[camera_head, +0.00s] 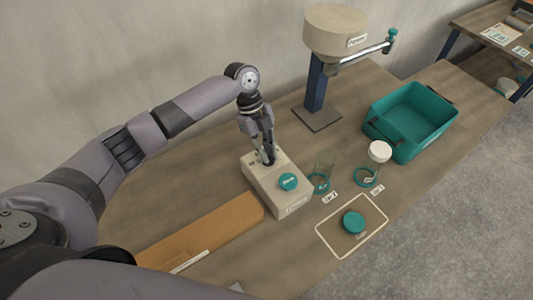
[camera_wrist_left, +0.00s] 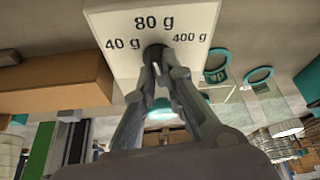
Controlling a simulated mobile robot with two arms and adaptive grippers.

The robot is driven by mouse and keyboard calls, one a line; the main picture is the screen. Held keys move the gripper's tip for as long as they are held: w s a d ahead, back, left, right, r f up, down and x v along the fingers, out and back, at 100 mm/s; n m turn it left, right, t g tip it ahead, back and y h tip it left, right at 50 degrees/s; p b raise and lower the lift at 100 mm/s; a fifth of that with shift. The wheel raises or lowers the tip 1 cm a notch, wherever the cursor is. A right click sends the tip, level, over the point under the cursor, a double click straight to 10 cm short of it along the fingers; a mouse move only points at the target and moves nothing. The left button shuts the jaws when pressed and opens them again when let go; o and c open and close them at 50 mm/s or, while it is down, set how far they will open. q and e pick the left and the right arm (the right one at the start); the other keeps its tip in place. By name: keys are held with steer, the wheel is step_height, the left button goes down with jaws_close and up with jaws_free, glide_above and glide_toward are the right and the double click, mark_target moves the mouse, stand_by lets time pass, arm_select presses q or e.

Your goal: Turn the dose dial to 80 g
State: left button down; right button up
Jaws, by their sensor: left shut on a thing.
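The dose dial is a small black knob (camera_wrist_left: 152,51) on the face of the beige dispenser box (camera_head: 262,187). In the left wrist view the box face (camera_wrist_left: 185,12) reads 40 g, 80 g and 400 g around the knob. My left gripper (camera_head: 268,157) reaches down onto the box from above and is shut on the dial, between its fingertips (camera_wrist_left: 159,66). A small white mark shows between the fingers; the fingers hide much of the knob, so I cannot tell which dose it points at. My right gripper is not in view.
A teal button (camera_head: 288,182) sits on the box beside the gripper. Clear cups (camera_head: 323,172), a white-lidded jar (camera_head: 379,151), a teal lid (camera_head: 353,221) and a teal crate (camera_head: 402,151) stand to the right. A cardboard box (camera_head: 205,231) lies close left; a post machine (camera_head: 317,92) stands behind.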

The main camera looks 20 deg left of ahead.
arm_select(q)
steer(key=shift+m+b, duration=0.3)
steer(key=shift+m, duration=0.5)
steer(key=shift+g+y, duration=0.3)
steer(key=c, duration=1.7)
jaws_free()
steer(key=v, duration=1.2)
steer(key=shift+f, duration=0.1)
